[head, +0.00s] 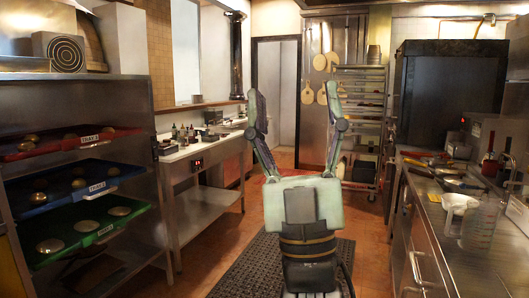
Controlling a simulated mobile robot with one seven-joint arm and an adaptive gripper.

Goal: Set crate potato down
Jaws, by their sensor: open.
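My gripper (293,92) is raised in the middle of the head view. Its two fingers stand wide apart and upright, with nothing between them. I cannot make out a crate or a potato for certain. Several round, brownish objects (118,211) lie on coloured trays in the rack at the left, and I cannot tell what they are. The red tray (72,146) is on top, the blue tray (62,199) is below it, and the green tray (90,222) is lowest. My gripper is well apart from these trays.
A steel counter (440,232) at the right holds a clear jug (480,226) and utensils. A steel table (205,157) with bottles stands at the left middle. A wheeled rack (360,110) stands at the back. The tiled floor (220,240) between is partly open, with a dark mat.

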